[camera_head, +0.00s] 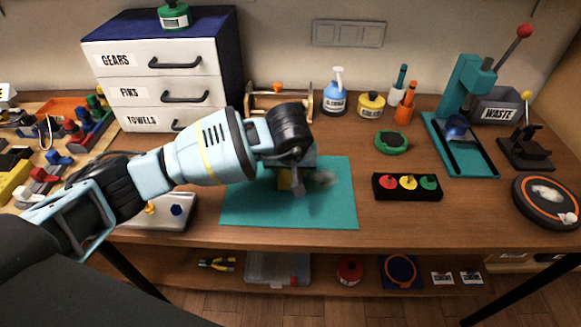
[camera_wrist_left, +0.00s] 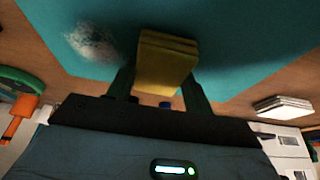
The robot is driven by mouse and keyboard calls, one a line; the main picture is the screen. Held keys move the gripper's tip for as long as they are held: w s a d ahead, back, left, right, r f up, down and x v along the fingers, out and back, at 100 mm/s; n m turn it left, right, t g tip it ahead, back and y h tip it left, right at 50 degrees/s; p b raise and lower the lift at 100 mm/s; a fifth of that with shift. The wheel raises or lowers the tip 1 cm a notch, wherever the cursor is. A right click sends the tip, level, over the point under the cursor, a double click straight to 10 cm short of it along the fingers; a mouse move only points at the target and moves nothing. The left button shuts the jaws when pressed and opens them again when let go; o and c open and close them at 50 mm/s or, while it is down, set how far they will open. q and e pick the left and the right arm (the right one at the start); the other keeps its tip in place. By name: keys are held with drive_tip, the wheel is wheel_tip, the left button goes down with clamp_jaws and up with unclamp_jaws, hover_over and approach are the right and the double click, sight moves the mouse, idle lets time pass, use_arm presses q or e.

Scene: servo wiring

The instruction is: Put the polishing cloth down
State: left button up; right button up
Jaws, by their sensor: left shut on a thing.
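The polishing cloth is a folded yellow block (camera_wrist_left: 166,62), held between the two fingers of my left gripper (camera_head: 292,182). In the head view only a small part of the cloth (camera_head: 284,181) shows under the gripper. The left gripper is shut on it, over the teal mat (camera_head: 245,209). I cannot tell whether the cloth touches the mat. A pale grey smudge (camera_wrist_left: 90,42) lies on the mat beside the cloth; it also shows in the head view (camera_head: 324,178). My right gripper is not in view.
Right of the mat stands a black box with red, yellow and green buttons (camera_head: 407,187). A drawer cabinet (camera_head: 160,70) stands at the back left. The mat's front and right parts are clear.

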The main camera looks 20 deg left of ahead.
use_arm(q)
drive_tip(key=shift+f, duration=0.2)
drive_tip(key=o, duration=1)
drive_tip(key=shift+r, duration=0.15)
drive_tip(key=shift+r, duration=0.3)
drive_tip(key=shift+o, duration=0.4)
drive_tip(key=v, duration=1.1)
drive_tip(key=shift+s+r+p, duration=0.2)
drive_tip(key=shift+r+p, duration=0.05)
drive_tip(key=shift+p, duration=0.1)
